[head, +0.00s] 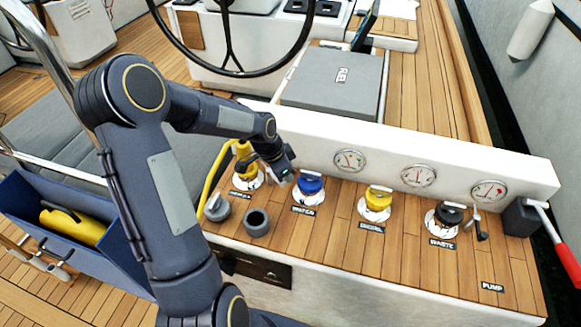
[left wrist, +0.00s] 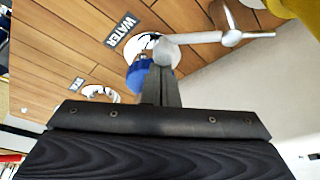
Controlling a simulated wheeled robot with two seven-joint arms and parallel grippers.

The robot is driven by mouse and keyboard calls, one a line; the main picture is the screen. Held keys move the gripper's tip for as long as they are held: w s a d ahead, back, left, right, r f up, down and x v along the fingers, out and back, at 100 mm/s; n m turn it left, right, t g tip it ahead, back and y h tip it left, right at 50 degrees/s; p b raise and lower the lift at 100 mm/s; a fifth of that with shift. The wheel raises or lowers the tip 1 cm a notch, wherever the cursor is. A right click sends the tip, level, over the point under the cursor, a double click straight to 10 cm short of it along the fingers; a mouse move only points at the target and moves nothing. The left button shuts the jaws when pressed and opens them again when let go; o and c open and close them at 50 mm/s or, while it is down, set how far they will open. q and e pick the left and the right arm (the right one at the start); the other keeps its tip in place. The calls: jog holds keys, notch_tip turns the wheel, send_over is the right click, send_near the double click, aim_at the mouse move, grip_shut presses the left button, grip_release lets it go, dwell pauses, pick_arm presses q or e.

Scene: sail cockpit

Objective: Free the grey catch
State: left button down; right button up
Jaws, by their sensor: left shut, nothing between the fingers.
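A grey metal catch (left wrist: 198,39) with a thin lever and round joint shows in the left wrist view, beside the blue cap (left wrist: 138,74) at the WATER label (left wrist: 122,30). The blue cap (head: 309,185) stands on the deck panel in the head view. There my arm and gripper largely hide the catch. My left gripper (head: 286,173) is shut and empty, low between the blue cap and the yellow fitting at its left. In the left wrist view its fingertips (left wrist: 163,62) overlap the catch's near end; I cannot tell whether they touch. My right gripper is out of view.
The yellow fitting (head: 246,167) has a yellow hose. A yellow cap (head: 376,200) and black cap (head: 448,214) stand to the right. A white ledge with gauges (head: 419,175) rises behind. A dark cup (head: 256,222) stands in front. A red-handled lever (head: 566,257) is far right.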

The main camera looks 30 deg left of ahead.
pick_arm(q)
jog(key=s+m, duration=0.1)
jog(key=m, duration=0.1)
jog(key=s+a+m+g+h+p, duration=0.1)
jog(key=m, duration=0.1)
jog(key=s+a+m+g+p, duration=0.1)
jog(key=s+m, duration=0.1)
jog(key=m, duration=0.1)
jog(key=shift+a, duration=0.25)
jog(key=shift+w, duration=0.1)
jog(key=shift+w+a, duration=0.35)
jog(key=shift+w, duration=0.3)
